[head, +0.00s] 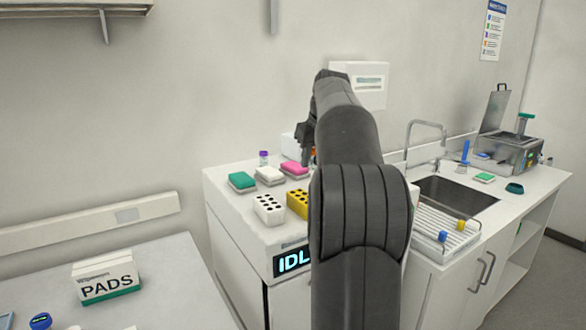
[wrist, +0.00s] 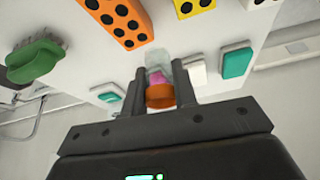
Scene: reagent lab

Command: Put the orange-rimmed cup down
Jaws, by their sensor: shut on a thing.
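The orange-rimmed cup (wrist: 160,97) is between the two fingers of my gripper (wrist: 160,85) in the wrist view. Its orange rim faces the camera, and its clear body extends away beyond the fingertips. Pink shows through or behind the clear body. In the head view my gripper (head: 308,155) is over the back of the white worktop (head: 245,213), and my arm hides most of it. Only a small bit of orange shows beside it there. I cannot tell whether the cup touches the surface.
On the worktop stand a white rack (head: 269,209), a yellow rack (head: 297,203), a green block (head: 242,182), a white-topped block (head: 270,176), a pink block (head: 294,170) and a purple-capped vial (head: 263,158). A sink (head: 455,196) and draining rack (head: 446,240) are to the right.

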